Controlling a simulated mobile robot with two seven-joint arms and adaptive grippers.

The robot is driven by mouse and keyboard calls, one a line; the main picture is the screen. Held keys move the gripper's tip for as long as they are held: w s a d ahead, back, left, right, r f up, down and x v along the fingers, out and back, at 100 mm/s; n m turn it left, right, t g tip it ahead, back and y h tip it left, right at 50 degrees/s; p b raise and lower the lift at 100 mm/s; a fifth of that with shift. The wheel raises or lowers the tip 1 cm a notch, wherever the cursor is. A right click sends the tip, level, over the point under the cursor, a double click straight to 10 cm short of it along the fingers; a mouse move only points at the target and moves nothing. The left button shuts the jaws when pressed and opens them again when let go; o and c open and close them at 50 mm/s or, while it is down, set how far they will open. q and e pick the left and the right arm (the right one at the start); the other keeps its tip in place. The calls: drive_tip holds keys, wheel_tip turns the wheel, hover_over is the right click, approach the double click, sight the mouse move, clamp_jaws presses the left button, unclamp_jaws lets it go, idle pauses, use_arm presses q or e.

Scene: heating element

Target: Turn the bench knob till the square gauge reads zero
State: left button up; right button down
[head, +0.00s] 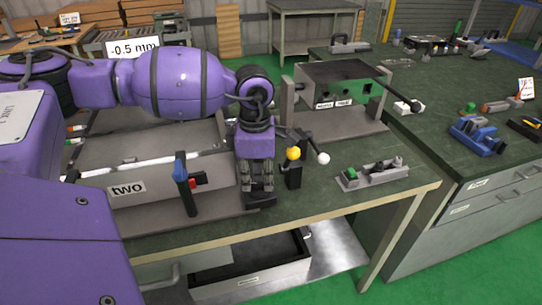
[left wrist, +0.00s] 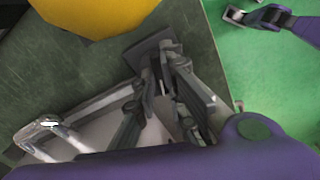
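My left gripper (head: 258,190) points down at the front edge of the bench, over a small dark block (head: 264,201). In the left wrist view its fingertips (left wrist: 163,66) come close together at a dark plate (left wrist: 148,55); whether they grip a part there is unclear. A yellow knob (head: 293,153) tops a black post just right of the gripper; a large yellow shape (left wrist: 95,14) fills the upper left of the left wrist view. A purple arm end, apparently my right gripper (left wrist: 265,16), shows small over green floor.
A grey and green device (head: 340,88) with a white-balled lever (head: 323,158) stands behind. A small clamp fixture (head: 374,175) lies right. An open drawer (head: 250,273) is below.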

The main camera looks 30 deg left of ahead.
sight(258, 183)
use_arm(q)
clamp_jaws()
drive_tip(key=shift+n, duration=1)
drive_tip(key=n, duration=0.2)
drive_tip(key=shift+n+p, duration=0.35)
drive_tip(key=shift+n, duration=0.05)
drive_tip(key=o, duration=0.7)
unclamp_jaws()
drive_tip(key=shift+o, duration=0.2)
drive_tip(key=shift+r, duration=0.15)
wheel_tip(258, 183, up, 12)
